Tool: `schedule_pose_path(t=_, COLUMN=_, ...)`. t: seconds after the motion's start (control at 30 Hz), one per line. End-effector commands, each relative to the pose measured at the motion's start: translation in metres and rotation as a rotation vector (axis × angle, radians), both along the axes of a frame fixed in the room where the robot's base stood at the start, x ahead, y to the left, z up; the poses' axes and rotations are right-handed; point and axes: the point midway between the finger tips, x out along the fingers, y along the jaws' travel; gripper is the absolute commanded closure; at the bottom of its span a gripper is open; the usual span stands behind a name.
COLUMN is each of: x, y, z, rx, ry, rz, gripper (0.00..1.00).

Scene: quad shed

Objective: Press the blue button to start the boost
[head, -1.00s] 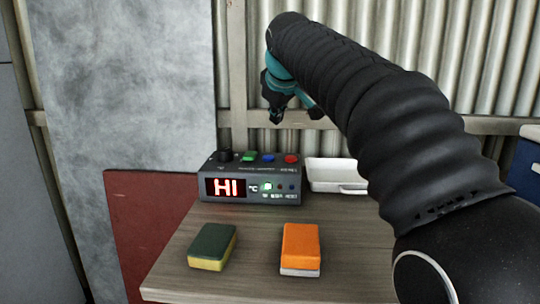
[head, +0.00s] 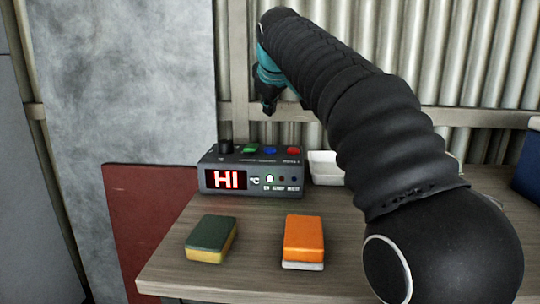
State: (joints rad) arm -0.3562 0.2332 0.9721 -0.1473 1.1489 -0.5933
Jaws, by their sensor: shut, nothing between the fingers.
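The blue button (head: 270,150) sits on top of a dark grey control box (head: 208,163), between a green button (head: 249,148) and a red button (head: 293,150). A black knob (head: 226,146) stands at the left of the row. The box's front display (head: 226,180) reads "HI" in red, with a lit white lamp (head: 269,178) beside it. My gripper (head: 268,112) is shut and empty, pointing down. In the picture it appears above the blue button, with a visible gap. How far it is in depth I cannot tell.
A dark green and yellow sponge (head: 212,238) and an orange and white sponge (head: 304,240) lie at the front of the wooden table (head: 262,268). A white tray (head: 325,170) stands right of the box, partly behind my arm. A corrugated wall (head: 400,50) is behind.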

Motion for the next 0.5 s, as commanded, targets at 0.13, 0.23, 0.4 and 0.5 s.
schedule_pose_path(t=0.13, x=0.000, y=0.000, z=-0.024, rx=0.000, ry=0.000, rz=0.000, gripper=1.00)
schedule_pose_path(t=0.23, x=0.000, y=0.000, z=-0.035, rx=0.000, ry=0.000, rz=0.000, gripper=1.00)
schedule_pose_path(t=0.4, x=0.000, y=0.000, z=-0.053, rx=-0.001, ry=0.001, rz=-0.001, gripper=1.00)
schedule_pose_path(t=0.5, x=0.000, y=0.000, z=-0.062, rx=-0.001, ry=0.001, rz=-0.001, gripper=1.00)
